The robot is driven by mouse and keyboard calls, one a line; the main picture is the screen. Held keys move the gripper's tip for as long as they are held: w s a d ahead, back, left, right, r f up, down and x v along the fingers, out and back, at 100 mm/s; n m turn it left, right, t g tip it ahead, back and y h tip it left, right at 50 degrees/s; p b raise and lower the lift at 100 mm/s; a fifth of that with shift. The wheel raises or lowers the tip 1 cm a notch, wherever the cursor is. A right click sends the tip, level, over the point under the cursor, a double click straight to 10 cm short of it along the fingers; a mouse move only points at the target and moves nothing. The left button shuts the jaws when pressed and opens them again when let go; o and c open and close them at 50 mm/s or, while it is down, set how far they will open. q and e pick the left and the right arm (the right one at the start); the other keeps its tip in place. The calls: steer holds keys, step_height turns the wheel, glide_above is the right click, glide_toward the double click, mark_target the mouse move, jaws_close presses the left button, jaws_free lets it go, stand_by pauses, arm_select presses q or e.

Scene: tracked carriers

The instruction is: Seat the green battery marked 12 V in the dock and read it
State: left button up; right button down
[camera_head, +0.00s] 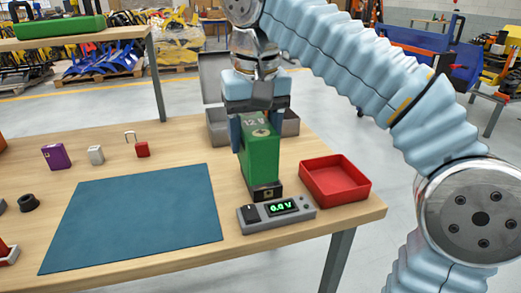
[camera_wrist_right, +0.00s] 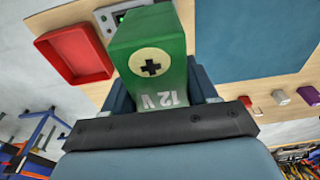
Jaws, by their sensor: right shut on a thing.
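The green battery (camera_head: 262,160) marked 12 V stands upright in my right gripper (camera_head: 258,126), which is shut on its upper part. It also shows in the right wrist view (camera_wrist_right: 152,55), with a plus sign on its top, between the fingers of the right gripper (camera_wrist_right: 160,92). A black block (camera_head: 266,191) is at the battery's lower end, just behind the grey dock unit (camera_head: 249,227). I cannot tell whether the battery is fully down in it. The lit green display (camera_head: 283,207) seems to read 0.0 V. My left gripper is out of view.
A red tray (camera_head: 364,190) stands right of the dock, and a blue mat (camera_head: 140,215) lies left. A purple box (camera_head: 56,156), a white block (camera_head: 96,154) and a small red item (camera_head: 142,149) stand behind the mat. A grey metal box (camera_head: 290,126) is behind the gripper.

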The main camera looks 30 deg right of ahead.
steer(key=w, duration=0.1)
steer(key=w+d+f, duration=0.1)
steer(key=w+d, duration=0.1)
steer(key=shift+w+d+f, duration=0.25)
steer(key=shift+w+f, duration=0.05)
steer(key=shift+f, duration=0.1)
steer(key=w+d+f, duration=0.1)
steer(key=f, duration=0.2)
steer(key=w+d+f+b, duration=0.1)
steer(key=w+f, duration=0.1)
steer(key=w+d+f, duration=0.1)
steer(key=f, duration=0.2)
steer(key=shift+w+d+f+b, duration=0.15)
steer(key=shift+w+f+b, duration=0.15)
steer(key=shift+w+f, duration=0.05)
steer(key=shift+f, duration=0.3)
steer(key=shift+f, duration=0.2)
steer(key=shift+c, duration=1.6)
jaws_free()
